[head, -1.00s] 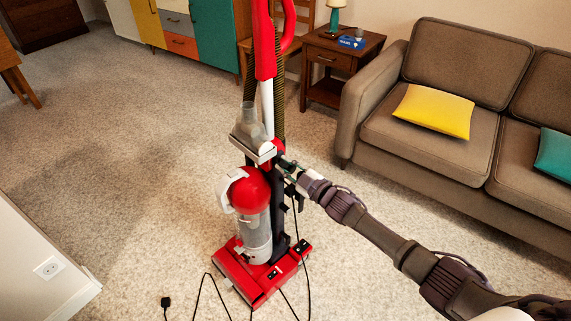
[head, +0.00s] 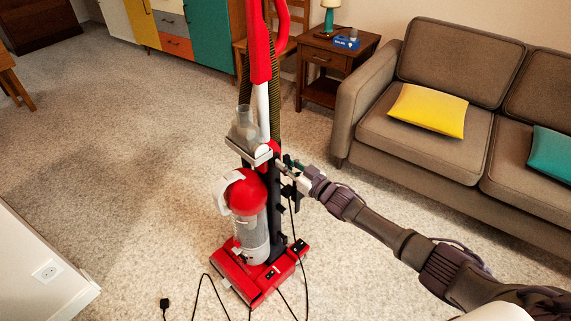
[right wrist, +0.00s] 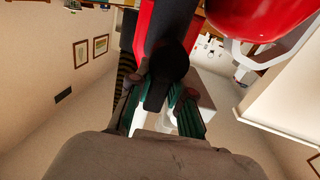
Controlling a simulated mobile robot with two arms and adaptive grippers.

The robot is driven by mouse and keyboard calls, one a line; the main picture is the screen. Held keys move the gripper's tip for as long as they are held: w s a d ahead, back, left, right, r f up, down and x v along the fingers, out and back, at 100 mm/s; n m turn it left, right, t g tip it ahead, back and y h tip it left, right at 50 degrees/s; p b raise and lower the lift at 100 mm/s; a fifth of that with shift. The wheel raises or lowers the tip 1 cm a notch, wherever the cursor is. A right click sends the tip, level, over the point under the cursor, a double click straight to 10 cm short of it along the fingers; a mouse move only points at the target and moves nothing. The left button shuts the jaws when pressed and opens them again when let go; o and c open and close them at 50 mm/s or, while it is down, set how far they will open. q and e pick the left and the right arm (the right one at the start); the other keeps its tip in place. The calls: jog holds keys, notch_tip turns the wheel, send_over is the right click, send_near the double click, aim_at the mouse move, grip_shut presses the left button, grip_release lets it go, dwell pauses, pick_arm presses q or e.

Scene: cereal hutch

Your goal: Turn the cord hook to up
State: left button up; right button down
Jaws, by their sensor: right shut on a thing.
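A red upright vacuum cleaner (head: 261,62) stands on the carpet in the middle of the head view. My right gripper (head: 287,166) reaches in from the right to the dark spine of the vacuum. In the right wrist view its green-lined fingers (right wrist: 160,108) are shut on the black cord hook (right wrist: 166,72), one finger on each side. In the head view the fingers largely hide this hook, so I cannot tell its direction there. The black cord (head: 296,222) hangs down beside the vacuum's spine. My left gripper is not in view.
The loose cord runs over the carpet to a black plug (head: 164,302) at the front. A brown sofa (head: 440,134) stands at the right, and a wooden side table (head: 325,83) behind. A white wall end (head: 28,268) is at lower left.

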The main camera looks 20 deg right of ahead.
jog(key=shift+f, duration=0.2)
dwell(0.3)
jog(key=c, duration=1)
grip_release()
jog(key=shift+c, duration=0.2)
jog(key=shift+r, duration=0.1)
jog(key=v, duration=1.2)
